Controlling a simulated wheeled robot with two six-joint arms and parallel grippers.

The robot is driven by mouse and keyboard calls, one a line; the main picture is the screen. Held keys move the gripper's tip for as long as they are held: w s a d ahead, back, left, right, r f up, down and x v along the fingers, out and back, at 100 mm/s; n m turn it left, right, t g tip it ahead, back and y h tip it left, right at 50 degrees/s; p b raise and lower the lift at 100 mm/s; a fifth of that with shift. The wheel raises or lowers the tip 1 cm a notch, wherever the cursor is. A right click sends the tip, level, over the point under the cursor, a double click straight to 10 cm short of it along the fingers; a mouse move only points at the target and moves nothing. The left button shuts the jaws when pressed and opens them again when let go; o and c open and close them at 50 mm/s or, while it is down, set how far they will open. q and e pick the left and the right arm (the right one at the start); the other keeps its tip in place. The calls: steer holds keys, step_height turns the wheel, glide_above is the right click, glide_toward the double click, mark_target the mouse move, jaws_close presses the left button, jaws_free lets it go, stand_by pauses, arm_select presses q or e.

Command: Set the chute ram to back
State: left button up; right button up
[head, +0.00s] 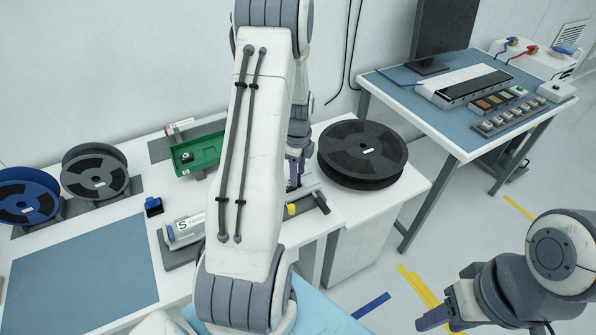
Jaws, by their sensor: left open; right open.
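A low pale and grey mechanism with a yellow knob (291,209) lies near the front edge of the white bench, partly hidden behind my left arm. It may be the chute ram, but I cannot tell its setting. My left gripper (295,181) points down just above and behind this mechanism; its purple fingers are partly covered by my arm, and nothing shows held. My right gripper (435,315) is open and empty at the lower right, over the floor and far from the bench.
A large black reel (362,150) lies right of my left gripper. A green tray (196,156), an S-labelled unit (188,228), a blue reel (28,198) and a grey reel (95,174) stand to the left. A second table (405,92) holds a monitor and controls.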

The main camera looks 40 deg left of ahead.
arm_select(q)
jaws_close()
steer(key=shift+w, duration=0.15)
stand_by(1.4)
